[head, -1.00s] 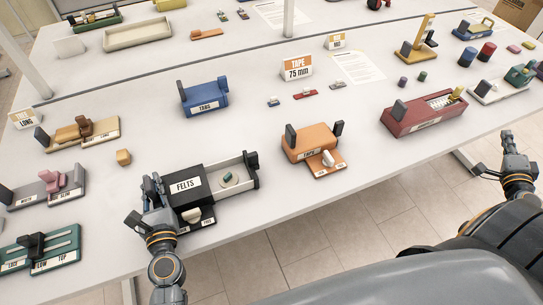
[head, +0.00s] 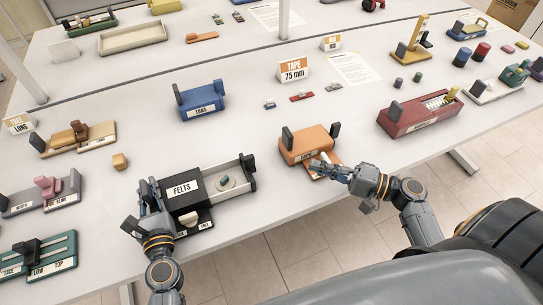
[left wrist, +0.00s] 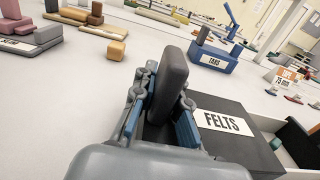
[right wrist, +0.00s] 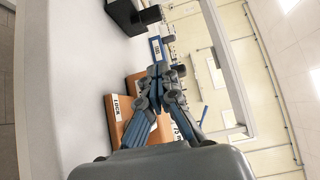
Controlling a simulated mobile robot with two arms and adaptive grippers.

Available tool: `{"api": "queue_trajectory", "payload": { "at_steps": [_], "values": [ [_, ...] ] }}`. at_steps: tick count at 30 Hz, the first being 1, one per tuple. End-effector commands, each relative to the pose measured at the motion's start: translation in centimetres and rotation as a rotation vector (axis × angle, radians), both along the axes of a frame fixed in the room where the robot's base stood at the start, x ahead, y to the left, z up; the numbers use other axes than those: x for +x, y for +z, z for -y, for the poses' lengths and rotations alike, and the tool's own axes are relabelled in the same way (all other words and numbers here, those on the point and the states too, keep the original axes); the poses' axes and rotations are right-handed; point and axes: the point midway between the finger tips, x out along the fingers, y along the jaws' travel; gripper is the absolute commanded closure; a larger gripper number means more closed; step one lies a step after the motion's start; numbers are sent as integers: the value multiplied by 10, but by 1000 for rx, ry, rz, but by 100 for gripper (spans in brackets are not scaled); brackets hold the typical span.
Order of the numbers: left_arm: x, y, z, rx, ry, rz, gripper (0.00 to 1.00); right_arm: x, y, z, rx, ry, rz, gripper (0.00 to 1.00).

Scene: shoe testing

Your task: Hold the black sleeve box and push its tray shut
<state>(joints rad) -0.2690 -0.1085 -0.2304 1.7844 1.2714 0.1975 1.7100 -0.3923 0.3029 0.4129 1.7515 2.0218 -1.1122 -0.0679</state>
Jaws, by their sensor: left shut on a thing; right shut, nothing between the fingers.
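The black sleeve box (head: 178,191), labelled FELTS, lies near the table's front edge. Its pale tray (head: 217,191) sticks out to the right, with a small round green item (head: 226,182) inside and a dark upright end (head: 249,171). My left gripper (head: 150,205) is at the box's left end. In the left wrist view it is shut on a dark upright handle (left wrist: 170,80) beside the FELTS label. My right gripper (head: 325,168) is shut and empty, to the right of the tray, over the front of an orange box (head: 305,145). In the right wrist view its fingers (right wrist: 160,75) hide part of that box.
The orange box stands between the tray and a dark red box (head: 415,120). A blue box (head: 203,101) is behind the sleeve box. A small orange block (head: 120,162) lies to the left. Table is clear just right of the tray end.

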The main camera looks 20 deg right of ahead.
Motion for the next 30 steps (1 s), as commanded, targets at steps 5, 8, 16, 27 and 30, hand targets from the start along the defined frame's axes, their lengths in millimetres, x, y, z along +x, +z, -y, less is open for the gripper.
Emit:
{"api": "queue_trajectory", "payload": {
  "at_steps": [5,8,16,27,30],
  "values": [
    [0,0,0,0,-1,0,100,9,0,-9,-6,4,18,100],
    [0,0,0,0,-1,0,100,21,1,-21,-6,4,20,100],
    [0,0,0,0,-1,0,100,64,1,-61,-6,2,19,100],
    [0,0,0,1,-1,0,100,71,-1,-106,-6,0,14,100],
    [0,0,0,0,-1,0,100,71,-1,-109,-6,0,13,100]
  ]
}}
